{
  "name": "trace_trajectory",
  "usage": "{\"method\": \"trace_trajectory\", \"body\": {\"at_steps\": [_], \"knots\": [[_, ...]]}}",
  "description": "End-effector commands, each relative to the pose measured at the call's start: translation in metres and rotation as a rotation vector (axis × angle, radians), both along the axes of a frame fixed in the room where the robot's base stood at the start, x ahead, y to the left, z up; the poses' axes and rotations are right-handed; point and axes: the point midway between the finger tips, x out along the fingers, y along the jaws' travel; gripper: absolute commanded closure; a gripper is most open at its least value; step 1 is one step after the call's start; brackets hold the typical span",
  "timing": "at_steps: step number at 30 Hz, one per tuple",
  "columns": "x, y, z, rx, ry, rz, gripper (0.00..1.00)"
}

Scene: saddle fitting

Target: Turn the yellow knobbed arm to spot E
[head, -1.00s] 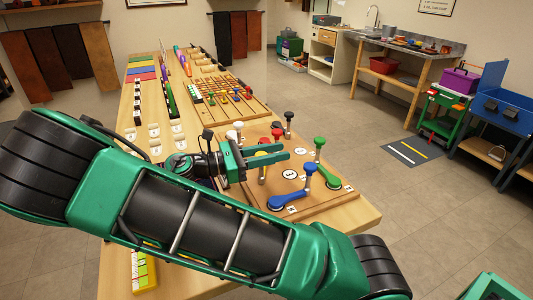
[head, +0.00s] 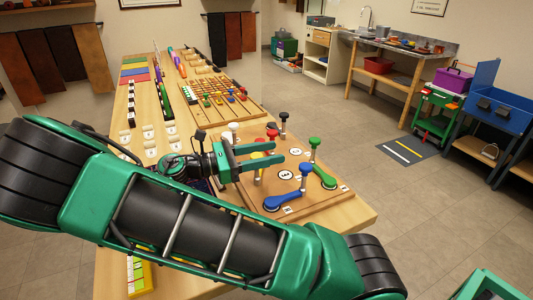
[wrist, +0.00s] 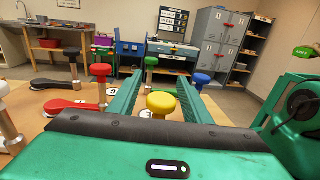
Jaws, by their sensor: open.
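The yellow knobbed arm shows in the wrist view as a round yellow knob (wrist: 161,103) on a post, between my gripper's two fingers and close to the palm. In the head view the yellow knob (head: 257,156) is partly hidden behind the fingers. My gripper (head: 279,154) is open over the wooden board (head: 325,203), fingers pointing right and level. In the wrist view the gripper (wrist: 160,82) has a finger on each side of the knob, with gaps showing. I cannot tell which printed spot is E; a round white label (head: 286,175) lies near the blue arm.
Other knobbed arms surround it: blue (head: 304,171), green (head: 314,142), black (head: 283,117), white (head: 233,128) and red (wrist: 101,71). The blue and green posts stand close to the fingers. A pegged board (head: 225,97) lies farther back on the table.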

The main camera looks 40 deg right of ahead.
Motion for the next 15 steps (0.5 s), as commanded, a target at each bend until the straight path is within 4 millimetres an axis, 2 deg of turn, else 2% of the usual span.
{"method": "trace_trajectory", "body": {"at_steps": [15], "knots": [[0.026, 0.082, -0.001, -0.002, -0.003, 0.004, 0.56]]}}
